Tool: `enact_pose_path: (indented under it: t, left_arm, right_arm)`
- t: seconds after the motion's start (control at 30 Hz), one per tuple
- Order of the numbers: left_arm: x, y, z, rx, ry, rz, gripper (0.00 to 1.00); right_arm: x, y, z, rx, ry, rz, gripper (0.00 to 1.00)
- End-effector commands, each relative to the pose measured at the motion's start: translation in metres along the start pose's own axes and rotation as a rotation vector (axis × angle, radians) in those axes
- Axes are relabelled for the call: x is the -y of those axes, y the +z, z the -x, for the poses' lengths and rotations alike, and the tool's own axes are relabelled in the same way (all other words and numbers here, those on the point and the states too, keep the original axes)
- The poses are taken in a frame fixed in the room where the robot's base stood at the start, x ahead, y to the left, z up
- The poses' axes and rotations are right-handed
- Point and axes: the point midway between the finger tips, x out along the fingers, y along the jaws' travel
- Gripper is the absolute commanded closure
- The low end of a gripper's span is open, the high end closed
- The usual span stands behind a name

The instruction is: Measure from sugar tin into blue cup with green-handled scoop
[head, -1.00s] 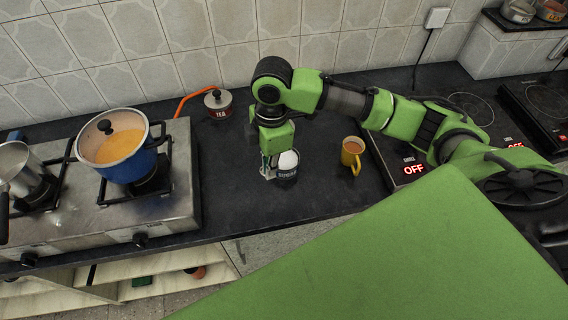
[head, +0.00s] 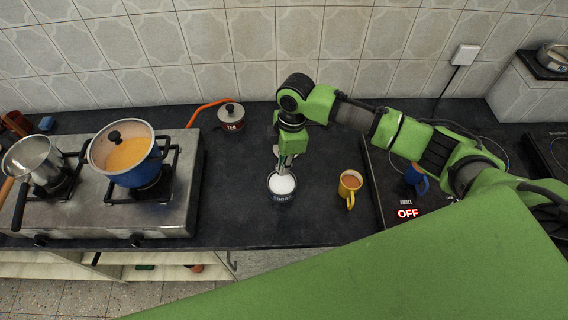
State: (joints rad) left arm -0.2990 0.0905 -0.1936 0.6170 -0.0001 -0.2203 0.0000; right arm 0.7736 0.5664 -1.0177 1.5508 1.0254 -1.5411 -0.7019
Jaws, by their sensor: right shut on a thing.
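The sugar tin (head: 282,198) is dark, round and open, and stands on the counter with white sugar (head: 282,184) showing inside. My right gripper (head: 284,165) points down just above the tin's far rim. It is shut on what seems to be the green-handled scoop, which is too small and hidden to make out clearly. My left gripper is not in view.
A yellow mug (head: 350,183) with brown contents stands right of the tin. A tea tin (head: 231,117) is behind left. A blue pot (head: 135,171) and a steel pot (head: 32,157) stand on the gas stove (head: 110,218). The black cooktop (head: 385,185) reads OFF.

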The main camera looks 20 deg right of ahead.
Motion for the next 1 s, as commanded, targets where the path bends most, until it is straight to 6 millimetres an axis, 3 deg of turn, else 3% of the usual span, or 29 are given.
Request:
enact_pose_path:
  t: [0.07,0.3,1.0]
  left_arm:
    - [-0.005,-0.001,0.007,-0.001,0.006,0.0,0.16]
    - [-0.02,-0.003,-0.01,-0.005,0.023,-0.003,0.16]
    - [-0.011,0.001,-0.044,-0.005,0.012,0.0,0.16]
  right_arm:
    - [0.0,0.0,0.001,0.0,-0.001,-0.001,1.0]
    - [-0.001,0.003,-0.027,0.0,-0.001,0.0,1.0]
    - [-0.004,0.01,-0.096,-0.001,-0.001,0.001,1.0]
